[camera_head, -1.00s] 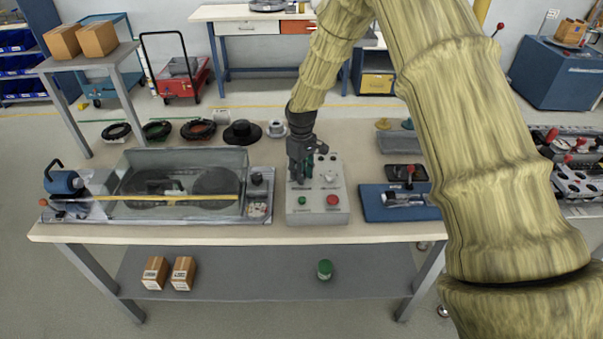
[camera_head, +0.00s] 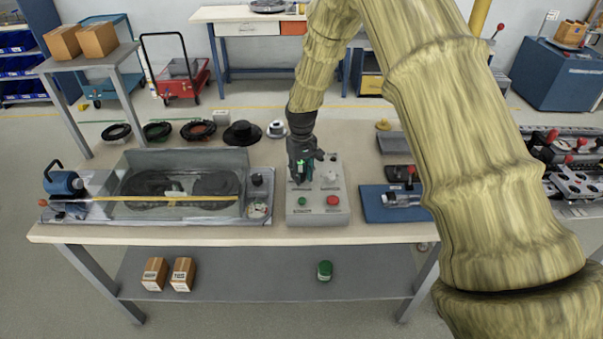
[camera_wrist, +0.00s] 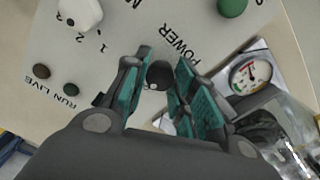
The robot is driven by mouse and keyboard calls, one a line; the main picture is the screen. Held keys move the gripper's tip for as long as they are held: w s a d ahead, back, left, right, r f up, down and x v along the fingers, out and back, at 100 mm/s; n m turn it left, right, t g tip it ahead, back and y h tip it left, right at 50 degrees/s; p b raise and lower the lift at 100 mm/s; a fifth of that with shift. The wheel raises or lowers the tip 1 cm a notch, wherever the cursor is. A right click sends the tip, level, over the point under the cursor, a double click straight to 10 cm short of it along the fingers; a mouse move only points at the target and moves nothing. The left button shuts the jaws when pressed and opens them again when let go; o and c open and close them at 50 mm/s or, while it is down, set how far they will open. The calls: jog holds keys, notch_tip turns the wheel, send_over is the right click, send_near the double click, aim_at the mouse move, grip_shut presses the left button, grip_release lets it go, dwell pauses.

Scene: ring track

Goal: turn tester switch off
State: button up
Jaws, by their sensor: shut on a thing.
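The tester is a light grey box (camera_head: 337,212) on the workbench, with a green button (camera_head: 302,201) and a red button (camera_head: 333,200) on its front. My gripper (camera_head: 303,181) reaches down from above onto the left part of its panel. In the wrist view, a dark switch (camera_wrist: 158,75) beside the word POWER sits between the teal finger pads of my gripper (camera_wrist: 160,88). The fingers are shut on this switch. Its exact lever position is hard to tell, as the fingers partly cover it.
A white selector knob (camera_wrist: 80,12) and two dark lamps marked RUN and LIVE are close by on the panel. A clear-covered machine with a gauge (camera_wrist: 249,73) stands left of the box. A blue tray (camera_head: 376,208) lies to the right.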

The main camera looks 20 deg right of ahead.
aim_at(302, 174)
jog(key=shift+w+r, duration=0.1)
jog(key=shift+w, duration=0.05)
jog(key=o, duration=1.1)
jog(key=shift+c, duration=0.2)
notch_tip(302, 174, up, 12)
jog(key=shift+d, duration=0.1)
